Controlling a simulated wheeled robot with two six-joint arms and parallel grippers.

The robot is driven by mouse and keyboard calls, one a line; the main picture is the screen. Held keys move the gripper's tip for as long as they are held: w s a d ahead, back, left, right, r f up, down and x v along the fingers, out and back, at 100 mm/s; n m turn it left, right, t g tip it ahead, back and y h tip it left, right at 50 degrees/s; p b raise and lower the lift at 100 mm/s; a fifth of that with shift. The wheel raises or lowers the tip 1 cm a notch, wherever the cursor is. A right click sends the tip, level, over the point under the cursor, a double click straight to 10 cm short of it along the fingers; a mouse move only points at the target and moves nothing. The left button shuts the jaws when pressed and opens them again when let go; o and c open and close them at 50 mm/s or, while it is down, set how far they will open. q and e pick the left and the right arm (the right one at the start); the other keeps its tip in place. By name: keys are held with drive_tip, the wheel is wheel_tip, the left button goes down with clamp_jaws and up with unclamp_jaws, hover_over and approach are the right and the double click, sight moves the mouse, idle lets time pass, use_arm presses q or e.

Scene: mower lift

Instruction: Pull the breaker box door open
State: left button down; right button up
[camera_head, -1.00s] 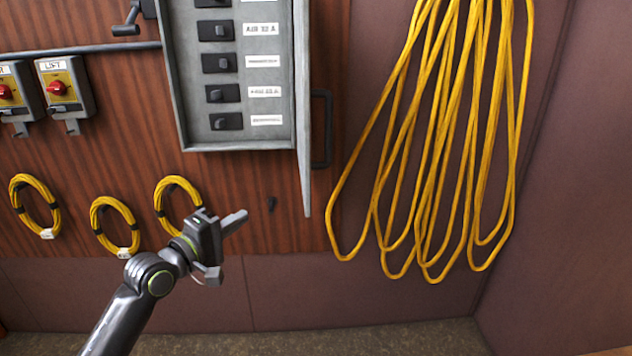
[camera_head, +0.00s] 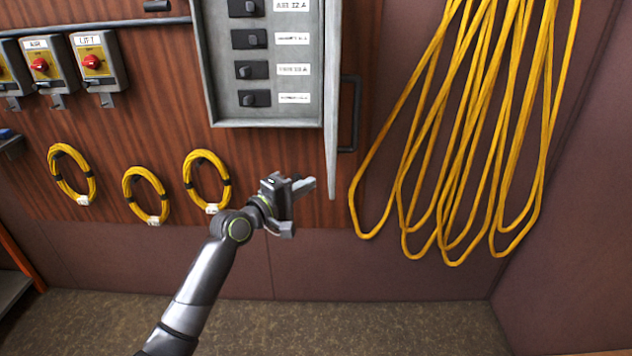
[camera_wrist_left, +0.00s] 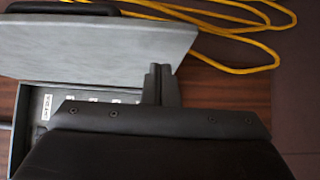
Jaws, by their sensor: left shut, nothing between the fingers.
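The grey breaker box (camera_head: 270,112) hangs on the wood-panelled wall, its rows of black breakers and white labels showing. Its door (camera_head: 333,120) stands swung out from the box, seen nearly edge-on in the head view, with a dark handle (camera_head: 350,115) on its right side. My left gripper (camera_head: 308,185) is shut and empty, just left of the door's lower end. In the left wrist view the gripper fingers (camera_wrist_left: 160,84) are together, near the door panel (camera_wrist_left: 90,48); whether they touch it I cannot tell. The handle (camera_wrist_left: 60,8) lies on the far side. My right gripper is not in view.
A long yellow cable (camera_head: 470,130) hangs in loops right of the door. Small yellow coils (camera_head: 207,180) hang on the lower wall at left. Red-knobbed switch boxes (camera_head: 92,62) are at upper left. The floor (camera_head: 300,325) below is clear.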

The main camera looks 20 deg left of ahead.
use_arm(q)
drive_tip(key=shift+w+d+p, duration=0.2)
drive_tip(key=shift+d, duration=0.4)
drive_tip(key=shift+w+d+p, duration=0.15)
drive_tip(key=shift+d+p, duration=0.05)
drive_tip(key=shift+d, duration=0.4)
drive_tip(key=w+d+p, duration=0.1)
drive_tip(key=w+d, duration=0.2)
drive_tip(key=d, duration=0.6)
drive_tip(key=shift+w+d, duration=0.2)
drive_tip(key=shift+w, duration=0.1)
